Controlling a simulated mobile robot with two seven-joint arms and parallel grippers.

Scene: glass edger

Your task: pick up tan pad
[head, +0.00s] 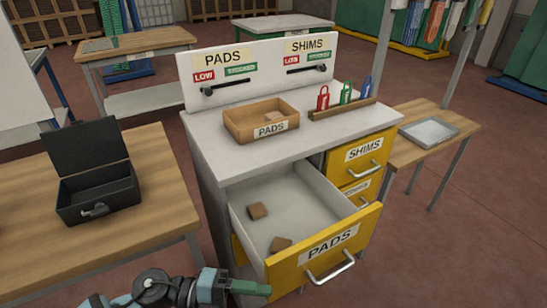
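Two small tan-brown pads lie apart in the open yellow-fronted PADS drawer (303,197). One pad (258,211) is near the drawer's left wall, and the other pad (281,245) is close behind the drawer front, which partly hides it. Another tan pad (273,117) shows inside the wooden PADS tray (240,130) on the cabinet top. My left gripper (250,287) is at the bottom edge of the head view, outside the drawer and left of its front. Whether its fingers are open or shut is unclear. My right gripper is not in view.
The shut SHIMS drawers (363,150) are right of the open drawer. A rack (343,108) holds red, green and blue tags. An open black case (98,192) stands on the left table. A grey tray (429,131) lies on the right table.

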